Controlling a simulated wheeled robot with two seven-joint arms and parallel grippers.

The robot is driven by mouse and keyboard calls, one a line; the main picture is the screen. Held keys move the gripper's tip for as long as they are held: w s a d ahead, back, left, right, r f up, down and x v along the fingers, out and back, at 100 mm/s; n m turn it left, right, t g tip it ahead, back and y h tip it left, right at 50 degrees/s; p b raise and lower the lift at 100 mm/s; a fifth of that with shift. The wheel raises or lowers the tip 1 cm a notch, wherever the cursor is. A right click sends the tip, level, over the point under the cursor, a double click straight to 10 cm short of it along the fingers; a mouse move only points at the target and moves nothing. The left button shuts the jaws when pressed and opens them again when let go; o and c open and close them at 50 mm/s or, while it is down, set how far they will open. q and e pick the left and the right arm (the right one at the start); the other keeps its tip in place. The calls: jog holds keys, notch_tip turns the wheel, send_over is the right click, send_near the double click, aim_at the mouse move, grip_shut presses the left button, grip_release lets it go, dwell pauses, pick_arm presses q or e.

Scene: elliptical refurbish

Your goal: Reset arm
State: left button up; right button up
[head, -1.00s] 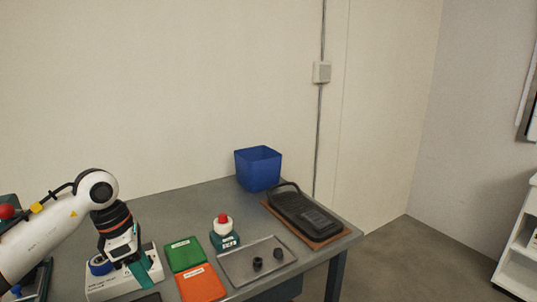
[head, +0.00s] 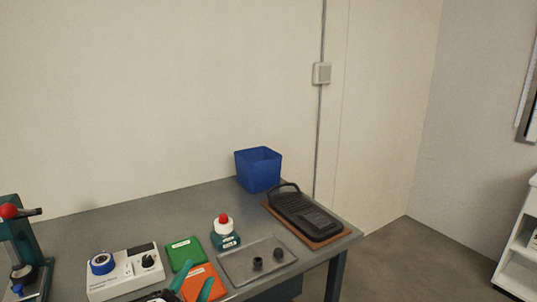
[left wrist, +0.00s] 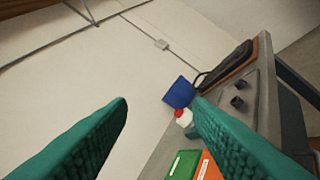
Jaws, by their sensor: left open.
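Most of the left arm is out of the head view. My right gripper is not in either view.
A red-knobbed press (head: 20,245) stands left.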

pick_arm(q)
jog(key=s+a+f+n+g+y, duration=0.3)
jog(key=s+f+n+g, duration=0.15)
jog(key=f, duration=0.35)
jog(key=s+a+f+n+g+y, duration=0.25)
jog(key=s+f+n, duration=0.2)
jog(key=f, duration=0.25)
jog(key=s+f+n+g+h, duration=0.1)
jog(key=s+f+g, duration=0.3)
jog(key=s, duration=0.4)
jog(key=s+f+n+g, duration=0.1)
jog(key=s+f+g, duration=0.35)
jog(key=s, duration=0.45)
notch_tip(320, 180, down, 24)
jog(key=g, duration=0.2)
jog(key=s+a+f, duration=0.2)
jog(key=s+f, duration=0.6)
jog(key=f, duration=0.1)
jog(key=s+a+f, duration=0.1)
jog(key=s+f, duration=0.8)
jog(key=shift+s+a+g, duration=0.25)
jog(key=shift+a+g, duration=0.15)
jog(key=shift+g, duration=0.05)
jog(key=shift+f, duration=0.1)
jog(key=shift+c, duration=1.1)
jog(key=shift+s, duration=0.15)
